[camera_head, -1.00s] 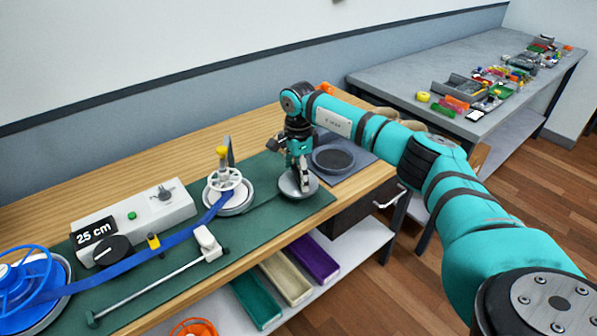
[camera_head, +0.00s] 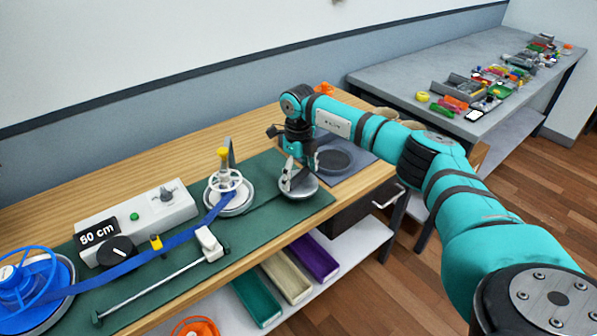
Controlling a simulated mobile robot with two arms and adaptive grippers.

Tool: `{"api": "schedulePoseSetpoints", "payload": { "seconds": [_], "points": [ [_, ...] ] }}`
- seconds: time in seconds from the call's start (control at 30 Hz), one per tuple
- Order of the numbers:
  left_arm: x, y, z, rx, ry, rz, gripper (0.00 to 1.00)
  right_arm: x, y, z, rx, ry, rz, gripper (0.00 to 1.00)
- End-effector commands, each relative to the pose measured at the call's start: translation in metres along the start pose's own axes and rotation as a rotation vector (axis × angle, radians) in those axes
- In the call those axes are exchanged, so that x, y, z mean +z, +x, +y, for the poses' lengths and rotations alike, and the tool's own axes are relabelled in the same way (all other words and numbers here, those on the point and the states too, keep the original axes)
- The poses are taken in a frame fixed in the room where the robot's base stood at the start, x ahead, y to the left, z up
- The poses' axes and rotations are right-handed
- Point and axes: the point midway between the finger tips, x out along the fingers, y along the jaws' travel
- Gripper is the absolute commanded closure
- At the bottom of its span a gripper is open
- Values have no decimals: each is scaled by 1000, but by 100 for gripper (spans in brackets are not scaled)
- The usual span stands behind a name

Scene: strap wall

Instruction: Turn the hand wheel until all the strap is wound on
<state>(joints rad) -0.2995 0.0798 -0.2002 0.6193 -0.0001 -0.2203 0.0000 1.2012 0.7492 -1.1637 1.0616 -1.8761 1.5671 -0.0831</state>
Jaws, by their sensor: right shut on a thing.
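A blue strap (camera_head: 180,238) runs from a blue spoked reel (camera_head: 22,283) at the left edge to a white spoked reel with a yellow knob (camera_head: 223,152) at the middle of the green mat. A round grey disc, apparently the hand wheel (camera_head: 308,189), lies at the mat's right end. My right gripper (camera_head: 287,184) reaches down over the disc's left part. It is shut on a part of it, whose shape the fingers hide. Some blue strap is around the white reel's hub. My left gripper is out of view.
A grey box with a dial and a cm display (camera_head: 98,234) stands behind the strap. A white slider on a rod (camera_head: 207,240) lies in front. A dark round dish (camera_head: 335,160) is right of my gripper. Coloured bins (camera_head: 313,257) sit on the shelf below.

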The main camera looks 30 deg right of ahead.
Motion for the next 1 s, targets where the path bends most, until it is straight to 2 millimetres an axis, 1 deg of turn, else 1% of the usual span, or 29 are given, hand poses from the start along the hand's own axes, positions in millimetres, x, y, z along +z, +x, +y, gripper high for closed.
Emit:
{"api": "schedulePoseSetpoints", "payload": {
  "seconds": [1.0],
  "points": [
    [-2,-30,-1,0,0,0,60,0,-2,0,0,966,0,47]
  ]
}}
